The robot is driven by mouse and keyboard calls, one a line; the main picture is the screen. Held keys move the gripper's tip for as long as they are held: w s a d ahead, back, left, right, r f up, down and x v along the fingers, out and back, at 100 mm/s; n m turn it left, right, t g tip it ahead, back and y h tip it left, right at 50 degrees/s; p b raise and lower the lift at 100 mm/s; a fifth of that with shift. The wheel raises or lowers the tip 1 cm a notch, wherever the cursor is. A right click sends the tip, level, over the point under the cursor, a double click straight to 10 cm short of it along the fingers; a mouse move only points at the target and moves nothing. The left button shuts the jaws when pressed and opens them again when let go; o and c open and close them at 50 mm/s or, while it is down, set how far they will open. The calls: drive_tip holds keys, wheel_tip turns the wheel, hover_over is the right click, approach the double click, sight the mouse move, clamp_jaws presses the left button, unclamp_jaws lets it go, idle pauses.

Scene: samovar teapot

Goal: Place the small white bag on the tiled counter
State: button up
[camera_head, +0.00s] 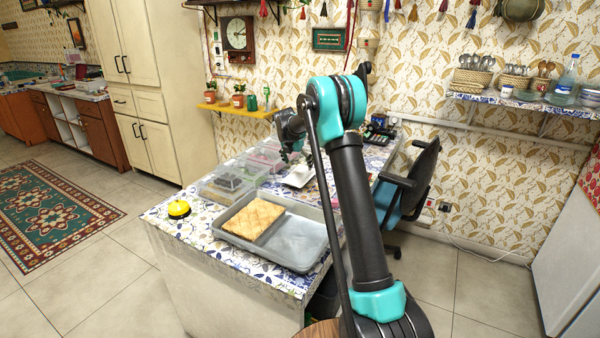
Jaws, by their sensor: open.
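The tiled counter (165,217) has a blue and white patterned top. A small white item (299,174) lies on it behind the grey tray, partly hidden by my arm. It may be the small white bag, but it is too small to tell. My gripper (290,156) is small in the picture, at the far end of my arm, near the white item's upper left. It is open and I see nothing held in it. I cannot tell whether it touches anything.
A grey tray (300,243) holds a golden-brown slab of pastry (253,218). Clear plastic boxes (232,182) and a yellow round item (179,209) are on the counter. An office chair (412,185) stands at its right. Bare patterned top shows along the front left edge.

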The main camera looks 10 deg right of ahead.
drive_tip(key=shift+v, duration=2.7)
